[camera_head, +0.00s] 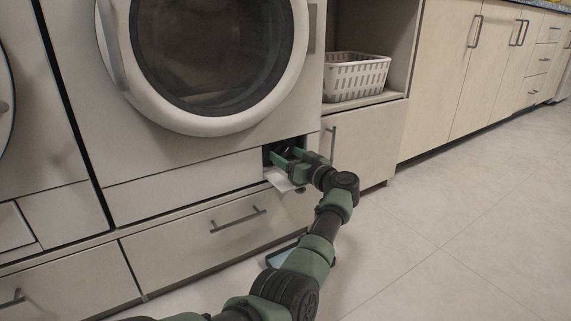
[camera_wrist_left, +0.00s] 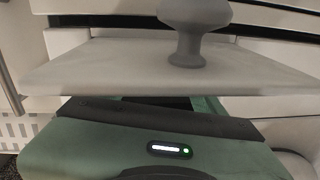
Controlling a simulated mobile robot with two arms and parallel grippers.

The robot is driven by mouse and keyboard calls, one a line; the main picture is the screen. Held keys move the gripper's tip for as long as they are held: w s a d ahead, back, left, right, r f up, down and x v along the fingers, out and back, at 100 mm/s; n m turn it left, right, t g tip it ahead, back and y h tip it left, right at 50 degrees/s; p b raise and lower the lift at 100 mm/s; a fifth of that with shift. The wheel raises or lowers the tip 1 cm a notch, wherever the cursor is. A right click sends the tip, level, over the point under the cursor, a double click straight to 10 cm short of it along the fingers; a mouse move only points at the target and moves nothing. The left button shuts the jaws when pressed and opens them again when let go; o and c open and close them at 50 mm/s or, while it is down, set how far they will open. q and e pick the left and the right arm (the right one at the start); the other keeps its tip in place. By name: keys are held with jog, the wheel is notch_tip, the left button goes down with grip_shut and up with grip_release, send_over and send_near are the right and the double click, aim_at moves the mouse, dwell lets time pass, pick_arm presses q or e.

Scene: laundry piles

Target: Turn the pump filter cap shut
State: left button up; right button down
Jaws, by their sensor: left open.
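The washing machine (camera_head: 190,170) has a small square opening (camera_head: 268,152) at its lower right. Its small white flap (camera_head: 279,181) hangs open below the opening. In the left wrist view the gripper's green body hides the fingertips. My right gripper is not in view.
A drawer (camera_head: 185,240) with a bar handle lies below the machine. A white laundry basket (camera_head: 355,76) stands on a shelf to the right. A pale blue tray-like thing (camera_head: 281,254) lies on the floor, partly behind my arm. The floor (camera_head: 450,230) to the right is clear.

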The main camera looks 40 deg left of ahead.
pick_arm(q)
jog(key=shift+a, duration=0.3)
jog(key=c, duration=1.4)
jog(key=shift+o, duration=0.2)
jog(key=n+p, duration=0.1)
jog(key=p, duration=0.1)
jog(key=r+n+p, duration=0.1)
jog(key=n+p, duration=0.1)
jog(key=p, duration=0.1)
jog(key=shift+p, duration=0.35)
jog(key=shift+f+n+p, duration=0.2)
jog(key=shift+n+p, duration=0.45)
jog(key=shift+n, duration=0.15)
jog(key=shift+f+n+h, duration=0.15)
jog(key=shift+n+h, duration=0.15)
jog(key=shift+n, duration=0.2)
jog(key=o, duration=1.4)
jog(key=shift+c, duration=0.2)
